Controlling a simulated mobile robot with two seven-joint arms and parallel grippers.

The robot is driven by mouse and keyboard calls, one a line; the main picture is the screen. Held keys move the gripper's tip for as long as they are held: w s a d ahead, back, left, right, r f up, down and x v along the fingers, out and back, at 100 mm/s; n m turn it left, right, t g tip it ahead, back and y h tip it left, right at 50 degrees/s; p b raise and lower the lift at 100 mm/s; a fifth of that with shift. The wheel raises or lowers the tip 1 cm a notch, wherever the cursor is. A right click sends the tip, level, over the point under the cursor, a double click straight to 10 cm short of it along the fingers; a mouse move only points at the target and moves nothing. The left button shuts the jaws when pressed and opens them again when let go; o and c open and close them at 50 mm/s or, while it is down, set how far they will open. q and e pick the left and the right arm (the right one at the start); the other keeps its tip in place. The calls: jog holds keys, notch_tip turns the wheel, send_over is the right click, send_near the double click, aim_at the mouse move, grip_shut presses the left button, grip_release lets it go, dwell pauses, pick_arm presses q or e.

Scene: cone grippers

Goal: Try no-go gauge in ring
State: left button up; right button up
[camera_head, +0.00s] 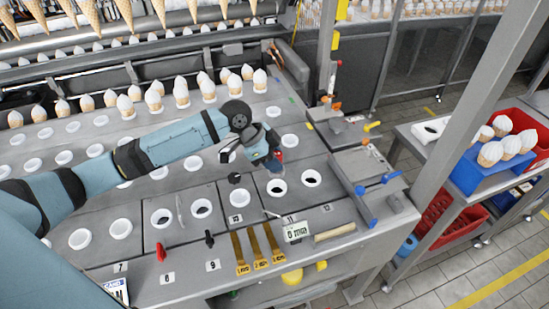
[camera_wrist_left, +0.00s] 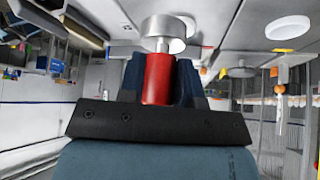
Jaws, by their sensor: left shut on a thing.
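My left gripper (camera_head: 270,158) is shut on the red handle (camera_wrist_left: 158,80) of a gauge. The gauge's short metal cylinder (camera_wrist_left: 165,28) points away from the fingers in the left wrist view. In the head view only a bit of the red handle (camera_head: 279,155) shows beside the fingers. A white ring (camera_head: 277,188) with a dark middle lies on the grey bench just below the gripper. I cannot tell whether the gauge touches it. A similar ring (camera_head: 311,178) lies to its right. My right gripper is not in view.
Other white rings, such as one at the left (camera_head: 121,229), lie in rows on the bench. Brass strips (camera_head: 259,250) and a white sign (camera_head: 296,231) are at the front edge. Cones stand behind. A blue cone holder (camera_head: 475,178) is on the right side table.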

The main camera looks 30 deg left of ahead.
pick_arm(q)
jog(key=shift+r, duration=0.15)
jog(key=shift+f+b, duration=0.7)
jog(key=shift+f, duration=1.95)
jog(key=shift+p, duration=0.4)
jog(key=shift+f, duration=0.35)
jog(key=shift+r+n+t+y+p, duration=0.15)
jog(key=shift+n+t+y+p, duration=0.2)
jog(key=shift+n+p, duration=0.75)
dwell(3.3)
